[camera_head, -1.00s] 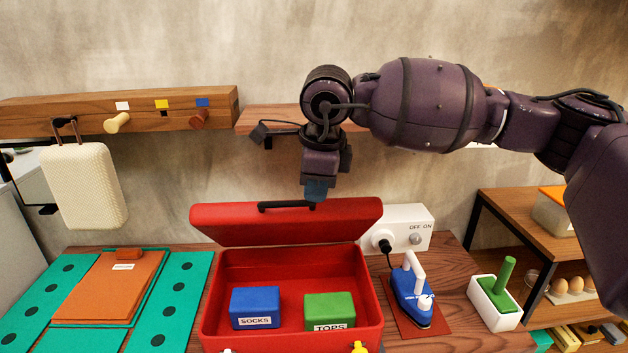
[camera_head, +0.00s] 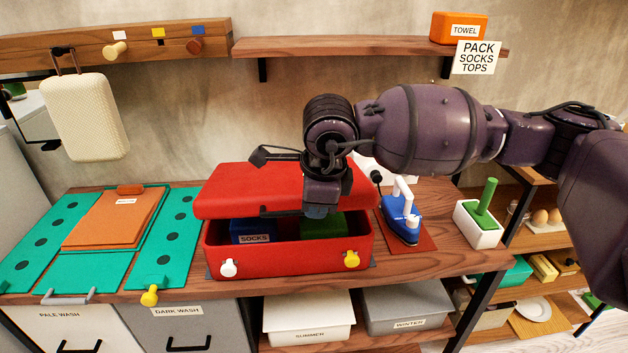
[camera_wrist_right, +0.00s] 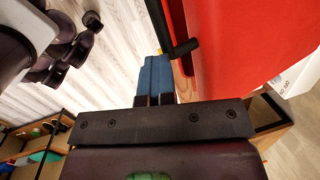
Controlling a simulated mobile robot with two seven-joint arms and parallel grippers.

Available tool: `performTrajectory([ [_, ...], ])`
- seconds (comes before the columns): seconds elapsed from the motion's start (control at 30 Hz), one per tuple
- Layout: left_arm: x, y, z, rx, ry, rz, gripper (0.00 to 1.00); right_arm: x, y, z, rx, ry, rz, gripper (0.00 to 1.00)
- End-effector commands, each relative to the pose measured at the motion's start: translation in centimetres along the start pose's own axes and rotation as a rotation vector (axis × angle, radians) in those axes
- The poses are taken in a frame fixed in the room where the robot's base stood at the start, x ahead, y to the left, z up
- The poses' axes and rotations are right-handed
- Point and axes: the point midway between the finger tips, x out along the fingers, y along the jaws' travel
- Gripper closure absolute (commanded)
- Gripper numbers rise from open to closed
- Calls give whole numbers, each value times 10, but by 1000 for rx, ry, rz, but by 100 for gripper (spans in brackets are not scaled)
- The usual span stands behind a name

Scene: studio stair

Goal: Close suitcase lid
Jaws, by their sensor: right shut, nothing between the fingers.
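The red suitcase (camera_head: 290,263) stands on the wooden table, with a white and a yellow latch on its front. Its red lid (camera_head: 255,187) is tilted forward over the body and partly open, with a gap at the front. A blue SOCKS box (camera_head: 252,232) and a green box (camera_head: 322,225) sit inside. My right gripper (camera_head: 318,211) points down at the lid's front edge, its blue fingers shut and empty. In the right wrist view the fingers (camera_wrist_right: 155,75) are together beside the lid's dark handle (camera_wrist_right: 182,48); contact is unclear. My left gripper is not in view.
A blue iron (camera_head: 402,218) and a white holder with a green handle (camera_head: 480,218) stand right of the suitcase. A green mat with an orange folded piece (camera_head: 115,222) lies left. A shelf (camera_head: 350,47) runs above, behind my right arm.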

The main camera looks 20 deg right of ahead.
Motion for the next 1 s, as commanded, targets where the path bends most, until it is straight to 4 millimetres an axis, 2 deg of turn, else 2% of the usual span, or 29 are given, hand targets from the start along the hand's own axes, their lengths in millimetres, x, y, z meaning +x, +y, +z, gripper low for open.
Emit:
performTrajectory([
  [0.03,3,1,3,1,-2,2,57,17,5,-3,2,6,5,100],
  [0.1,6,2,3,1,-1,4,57,29,12,-5,4,6,4,100],
  [0.4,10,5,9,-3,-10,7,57,60,26,-10,5,3,-1,100],
  [1.0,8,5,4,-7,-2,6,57,53,26,-9,4,1,-4,100],
])
